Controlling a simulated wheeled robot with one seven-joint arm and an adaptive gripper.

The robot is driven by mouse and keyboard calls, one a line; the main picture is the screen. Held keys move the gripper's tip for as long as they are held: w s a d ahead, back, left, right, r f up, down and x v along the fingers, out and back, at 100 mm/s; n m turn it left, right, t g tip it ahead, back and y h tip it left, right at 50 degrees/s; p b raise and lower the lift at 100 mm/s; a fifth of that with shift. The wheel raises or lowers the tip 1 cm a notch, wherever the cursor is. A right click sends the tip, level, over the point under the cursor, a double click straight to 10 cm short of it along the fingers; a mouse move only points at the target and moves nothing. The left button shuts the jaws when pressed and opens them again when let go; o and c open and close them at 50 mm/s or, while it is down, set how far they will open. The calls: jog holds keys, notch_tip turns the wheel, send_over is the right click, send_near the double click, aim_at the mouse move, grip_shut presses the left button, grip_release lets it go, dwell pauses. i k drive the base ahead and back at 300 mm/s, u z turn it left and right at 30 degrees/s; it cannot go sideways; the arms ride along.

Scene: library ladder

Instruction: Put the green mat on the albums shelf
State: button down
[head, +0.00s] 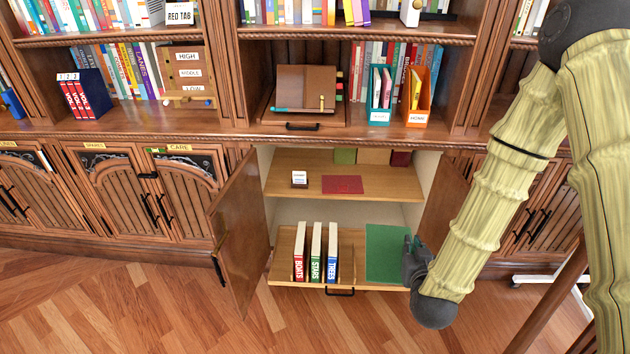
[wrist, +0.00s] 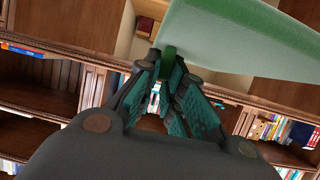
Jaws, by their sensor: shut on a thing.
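The green mat (head: 386,255) shows in the head view at the right side of the open lower cabinet, in front of or over the lower board. I cannot tell whether it touches that board. My gripper (head: 411,247) is shut on the mat at its right edge. In the wrist view the mat (wrist: 235,40) stretches up and right from my gripper (wrist: 167,68).
Three upright books, BOATS (head: 299,252), STARS (head: 316,252) and TREES (head: 332,252), stand on the lower board (head: 283,262). The left cabinet door (head: 240,235) and right door (head: 440,200) stand open. Green, tan and dark red items sit at the upper shelf's back; its front right is clear.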

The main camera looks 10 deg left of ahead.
aim_at(388, 185)
jog(key=u, duration=0.05)
jog(key=i, duration=1)
